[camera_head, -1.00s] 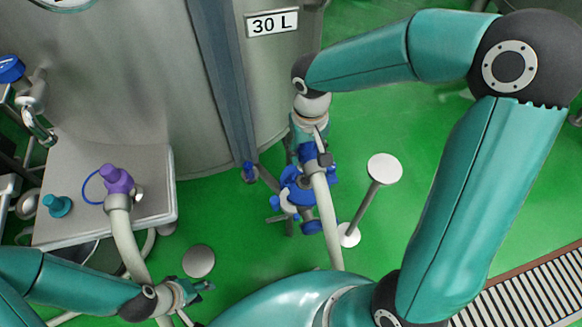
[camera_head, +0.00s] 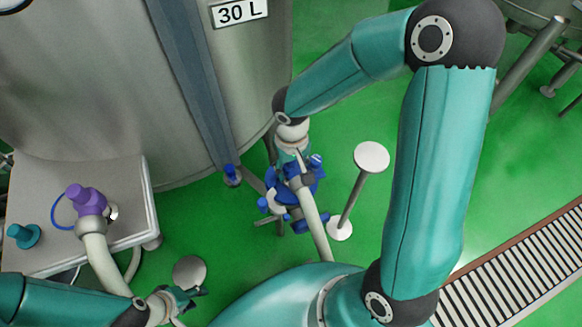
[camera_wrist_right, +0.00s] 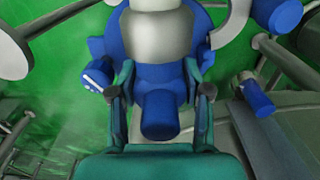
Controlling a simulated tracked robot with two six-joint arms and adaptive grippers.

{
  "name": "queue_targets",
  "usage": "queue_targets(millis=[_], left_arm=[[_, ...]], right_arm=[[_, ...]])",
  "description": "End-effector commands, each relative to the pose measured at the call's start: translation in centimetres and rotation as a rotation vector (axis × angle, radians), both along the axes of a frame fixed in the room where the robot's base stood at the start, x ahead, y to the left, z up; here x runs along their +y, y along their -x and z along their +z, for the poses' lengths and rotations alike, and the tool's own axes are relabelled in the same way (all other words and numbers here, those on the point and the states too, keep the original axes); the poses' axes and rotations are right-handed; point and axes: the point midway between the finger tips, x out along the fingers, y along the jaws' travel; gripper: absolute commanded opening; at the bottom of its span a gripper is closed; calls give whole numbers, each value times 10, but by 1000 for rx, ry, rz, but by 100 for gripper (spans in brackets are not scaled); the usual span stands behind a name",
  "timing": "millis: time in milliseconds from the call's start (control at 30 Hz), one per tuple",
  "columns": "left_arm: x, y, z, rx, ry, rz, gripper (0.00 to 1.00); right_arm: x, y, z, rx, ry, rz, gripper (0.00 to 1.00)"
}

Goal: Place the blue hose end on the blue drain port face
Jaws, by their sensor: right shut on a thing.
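My right gripper (camera_head: 290,163) (camera_wrist_right: 162,98) is shut on the blue hose end (camera_wrist_right: 161,115); its teal fingers sit on either side of the blue piece in the right wrist view. A grey collar (camera_wrist_right: 158,38) and blue lugged parts (camera_head: 300,190) lie just beyond. The pale hose (camera_head: 318,232) hangs down from there. I cannot tell which blue part is the drain port face, or whether the hose end touches it. My left gripper (camera_head: 184,298) is low at the left, away from these parts; its finger opening is unclear.
The 30 L tank (camera_head: 110,90) stands behind. A small blue-capped fitting (camera_head: 231,175) is by its base. A steel stand (camera_head: 130,205) at left carries a purple hose end (camera_head: 86,198) and a teal fitting (camera_head: 24,236). A white-topped post (camera_head: 371,157) stands right of my right gripper.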

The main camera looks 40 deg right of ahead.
Motion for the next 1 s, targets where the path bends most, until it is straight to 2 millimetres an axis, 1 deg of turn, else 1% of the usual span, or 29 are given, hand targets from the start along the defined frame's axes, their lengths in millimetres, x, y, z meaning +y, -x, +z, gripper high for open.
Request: queue_targets(millis=[200, 300, 333, 467, 500, 833, 933, 1000], left_arm=[[0, 0, 0, 0, 0, 0, 40], [0, 0, -4, 0, 0, 0, 40], [0, 0, -4, 0, 0, 0, 40], [0, 0, -2, 0, 0, 0, 40], [0, 0, -2, 0, 0, 0, 40], [0, 0, 0, 0, 0, 0, 40], [0, 0, 3, 0, 0, 0, 40], [0, 0, 5, 0, 0, 0, 40]], right_arm=[[0, -1, 1, -2, 0, 0, 0], [0, -1, -2, -2, 0, 1, 0], [0, -1, -2, -2, 0, 1, 50], [0, -1, -1, -1, 0, 1, 72], [0, -1, -1, -1, 0, 1, 73], [0, -1, 1, -1, 0, 1, 73], [0, -1, 7, -3, 1, 1, 73], [0, -2, 16, -5, 1, 1, 73]])
